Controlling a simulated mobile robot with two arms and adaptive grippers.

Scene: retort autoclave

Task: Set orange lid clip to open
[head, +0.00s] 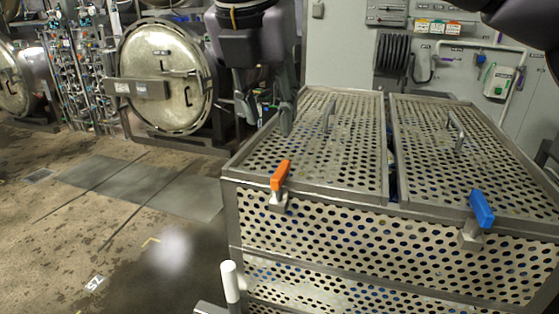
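The orange lid clip (280,175) sits on the front top edge of a perforated metal basket (400,250), below the left lid panel (325,150). Its orange handle points up and leans slightly right above a small metal bracket. My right gripper (267,125) hangs down from the top of the head view, with its two fingers spread apart and nothing between them. It is above and behind the clip, near the left side of the left lid panel, apart from the clip. My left gripper is not in view.
A blue lid clip (482,208) sits on the same front edge, below the right lid panel (470,150). Each lid has a raised handle. A white-capped post (230,282) stands at the basket's front left. A round autoclave door (165,80) is behind left. The floor at left is clear.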

